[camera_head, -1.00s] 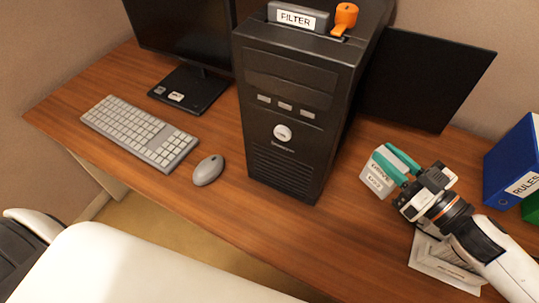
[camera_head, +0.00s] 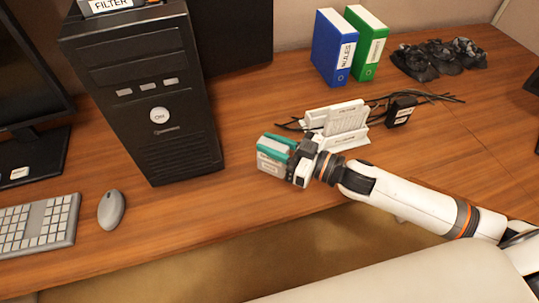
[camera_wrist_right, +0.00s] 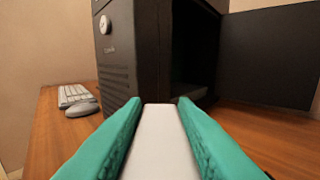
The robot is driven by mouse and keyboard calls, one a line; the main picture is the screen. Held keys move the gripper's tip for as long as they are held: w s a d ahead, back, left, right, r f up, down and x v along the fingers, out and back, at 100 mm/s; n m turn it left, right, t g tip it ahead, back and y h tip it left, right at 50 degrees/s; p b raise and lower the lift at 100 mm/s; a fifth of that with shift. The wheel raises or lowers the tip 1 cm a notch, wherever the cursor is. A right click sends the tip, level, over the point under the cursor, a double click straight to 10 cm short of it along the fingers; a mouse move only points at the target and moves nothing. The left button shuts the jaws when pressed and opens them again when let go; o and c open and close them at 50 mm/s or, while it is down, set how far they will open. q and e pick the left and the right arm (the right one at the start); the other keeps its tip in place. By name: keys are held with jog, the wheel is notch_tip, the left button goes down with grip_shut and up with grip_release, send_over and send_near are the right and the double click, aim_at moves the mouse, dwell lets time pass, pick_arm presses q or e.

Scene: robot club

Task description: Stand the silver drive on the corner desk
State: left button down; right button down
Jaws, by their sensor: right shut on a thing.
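My right gripper (camera_head: 285,154) has teal fingers and is shut on the silver drive (camera_head: 270,164), a small grey-white box with a label on its near face. In the right wrist view the drive (camera_wrist_right: 160,145) shows as a pale slab between the two teal fingers. The gripper holds it over the wooden corner desk (camera_head: 240,203), to the right of the black computer tower. Whether the drive touches the desk top I cannot tell. My left gripper is not in view.
The black tower (camera_head: 150,95) stands left of my gripper, with a mouse (camera_head: 112,209) and keyboard (camera_head: 40,222) further left. Behind my gripper are a white stand (camera_head: 338,122), cables and a black adapter (camera_head: 401,111). Blue (camera_head: 333,47) and green (camera_head: 368,42) binders stand at the back.

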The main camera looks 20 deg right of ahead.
jog(key=shift+f, duration=1.95)
jog(key=shift+f+b, duration=0.15)
jog(key=shift+b, duration=0.2)
jog(key=c, duration=1.2)
grip_release()
jog(key=shift+o, duration=0.2)
jog(key=shift+s+d, duration=0.15)
jog(key=v, duration=1.1)
jog(key=shift+s+d, duration=0.2)
